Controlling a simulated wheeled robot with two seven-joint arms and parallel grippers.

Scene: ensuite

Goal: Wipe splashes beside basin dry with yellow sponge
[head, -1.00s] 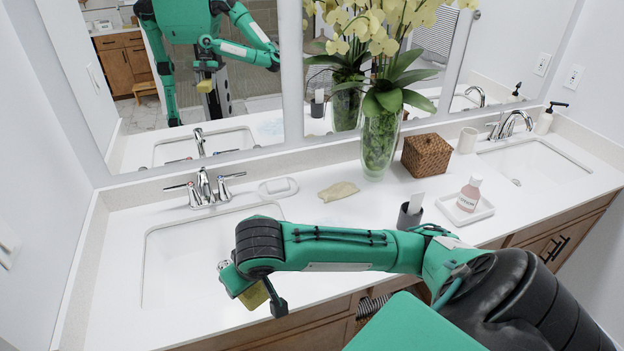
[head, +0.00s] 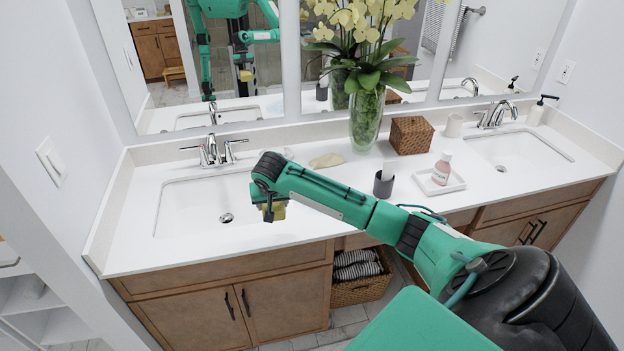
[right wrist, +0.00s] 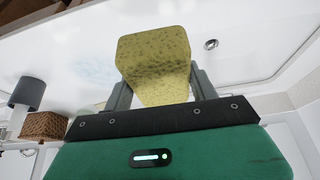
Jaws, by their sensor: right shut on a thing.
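My right gripper (head: 268,212) is shut on the yellow sponge (head: 279,211), held near the right front side of the left basin (head: 185,205). In the right wrist view the sponge (right wrist: 155,62) sits between both fingers and fills the middle. A faint bluish wet patch, the splashes (right wrist: 92,72), shows on the white counter left of the sponge in that view. In the head view my right arm covers much of the counter beside the basin, and I cannot make out the splashes there. Whether the sponge touches the counter is unclear. My left gripper is not in view.
A faucet (head: 212,152) stands behind the basin. A beige cloth (head: 327,161), dark cup (head: 383,184), flower vase (head: 366,120), wicker box (head: 411,135) and tray with a pink bottle (head: 440,180) stand to the right. Cabinets and a towel basket (head: 360,288) are below.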

